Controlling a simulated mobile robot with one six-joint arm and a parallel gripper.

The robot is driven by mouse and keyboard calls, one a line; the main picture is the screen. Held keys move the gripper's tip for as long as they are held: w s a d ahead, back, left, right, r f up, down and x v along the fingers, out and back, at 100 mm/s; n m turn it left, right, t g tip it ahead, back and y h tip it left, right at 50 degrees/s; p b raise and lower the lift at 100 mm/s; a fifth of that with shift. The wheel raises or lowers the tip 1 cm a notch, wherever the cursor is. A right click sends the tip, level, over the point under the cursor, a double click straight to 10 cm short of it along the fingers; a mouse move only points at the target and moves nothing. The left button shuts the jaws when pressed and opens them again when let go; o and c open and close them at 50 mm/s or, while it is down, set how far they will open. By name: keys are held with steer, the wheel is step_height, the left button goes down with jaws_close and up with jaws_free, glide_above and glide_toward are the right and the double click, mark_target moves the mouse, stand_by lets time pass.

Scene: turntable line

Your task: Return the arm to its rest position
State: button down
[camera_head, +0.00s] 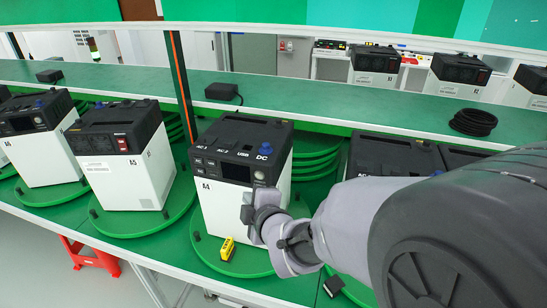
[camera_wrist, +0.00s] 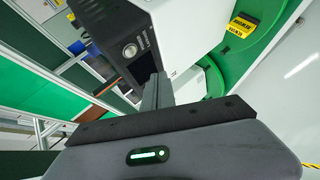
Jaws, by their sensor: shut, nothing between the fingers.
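My gripper (camera_head: 247,208) is shut and empty, in front of the lower right part of a white and black power unit (camera_head: 225,205). In the wrist view my gripper's dark fingers (camera_wrist: 157,92) reach up toward the unit (camera_wrist: 150,40), and I cannot tell whether they touch it. My grey arm (camera_head: 345,225) comes in from the right and hides part of the turntable and the units behind it. The unit stands upright on a round green turntable (camera_head: 208,248), with AC, USB and DC labels on its black top.
A yellow block (camera_head: 227,248) lies on the turntable in front of the unit; it also shows in the wrist view (camera_wrist: 242,25). More units (camera_head: 122,155) stand on turntables to the left. A black adapter (camera_head: 222,91) and a coiled cable (camera_head: 473,122) lie on the green shelf (camera_head: 300,100).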

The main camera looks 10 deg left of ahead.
steer(key=s+d+r+m+g+h+b, duration=0.1)
steer(key=s+d+m+h+b, duration=0.15)
steer(key=d+m, duration=0.6)
steer(key=s+d+m+h+b, duration=0.25)
steer(key=d+m, duration=0.25)
steer(key=d, duration=0.6)
steer(key=s+d+f+m+g+b, duration=0.1)
steer(key=s+d+m+g, duration=0.1)
steer(key=s+m, duration=0.4)
steer(key=s+d+f+m+g+b, duration=0.1)
steer(key=s+d+m, duration=0.3)
steer(key=s, duration=0.7)
steer(key=shift+s+d+m+g, duration=0.25)
steer(key=shift+d+m+g, duration=0.15)
steer(key=shift+m, duration=0.75)
